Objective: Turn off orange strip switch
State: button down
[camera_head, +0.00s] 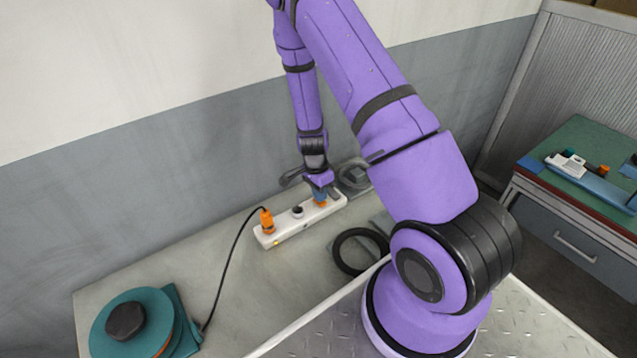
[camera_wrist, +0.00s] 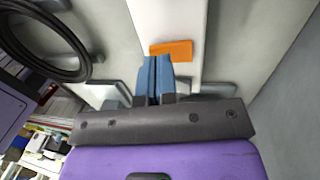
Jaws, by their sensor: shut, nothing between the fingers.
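A white power strip (camera_head: 295,222) lies on the grey table against the wall. An orange plug (camera_head: 267,221) with a black cord stands in its left end, and a dark round knob or socket (camera_head: 298,212) sits near its middle. My gripper (camera_head: 320,196) is over the strip's right end, fingers pointing down, shut and empty. In the wrist view the blue fingertips (camera_wrist: 153,75) are together right beside an orange switch (camera_wrist: 171,49) on the white strip (camera_wrist: 165,18). I cannot tell whether they touch it. In the head view the fingers largely hide the switch.
A teal reel (camera_head: 130,325) with a dark hub stands at the table's left front. A black ring (camera_head: 341,257) lies right of the strip. A green-topped cabinet (camera_head: 590,150) with small items stands at right. The table's middle left is clear apart from the cord (camera_head: 228,265).

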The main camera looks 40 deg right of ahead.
jog(key=shift+s+f, duration=0.1)
jog(key=shift+f, duration=0.35)
jog(key=shift+s+f, duration=0.15)
jog(key=shift+f, duration=0.05)
jog(key=shift+w+r, duration=0.1)
jog(key=shift+w, duration=0.75)
jog(key=shift+r, duration=0.1)
jog(key=shift+r, duration=0.25)
notch_tip(320, 180, up, 13)
jog(key=w, duration=0.2)
jog(key=shift+w, duration=0.2)
